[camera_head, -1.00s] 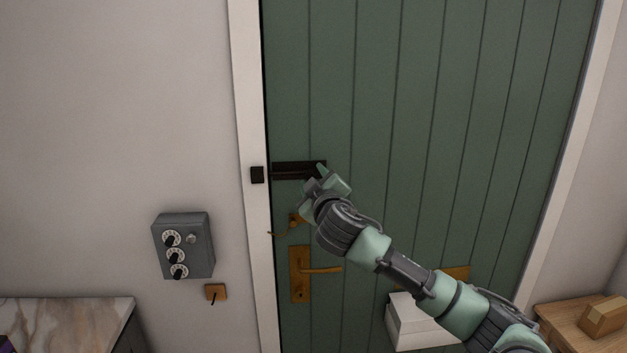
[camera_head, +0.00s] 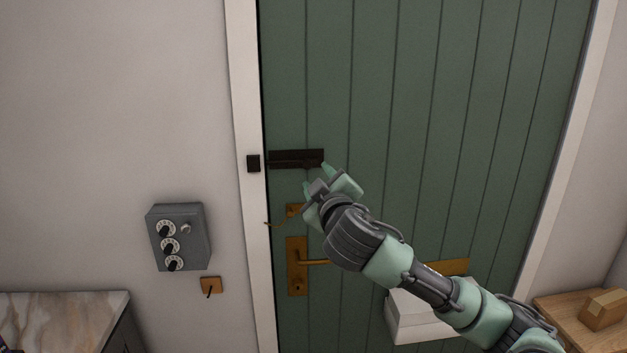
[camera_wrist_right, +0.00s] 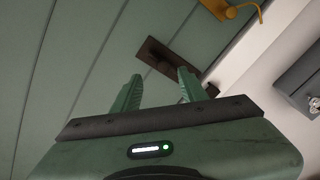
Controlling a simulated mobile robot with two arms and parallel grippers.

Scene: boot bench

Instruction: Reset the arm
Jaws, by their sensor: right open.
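My right gripper (camera_head: 318,179) is in front of the green door (camera_head: 430,110), just below and to the right of the dark sliding bolt (camera_head: 296,159). Its two fingers are apart with nothing between them. In the right wrist view the open fingers (camera_wrist_right: 160,92) point toward the door, and the dark bolt (camera_wrist_right: 156,56) shows beyond them, apart from the fingertips. My left gripper is in neither view.
A brass lever handle (camera_head: 297,268) and a small brass latch (camera_head: 293,211) sit below the bolt. A grey box with dials (camera_head: 190,212) hangs on the left wall. A marble counter (camera_head: 60,312), a white box (camera_head: 420,318) and a wooden table (camera_head: 570,318) stand lower down.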

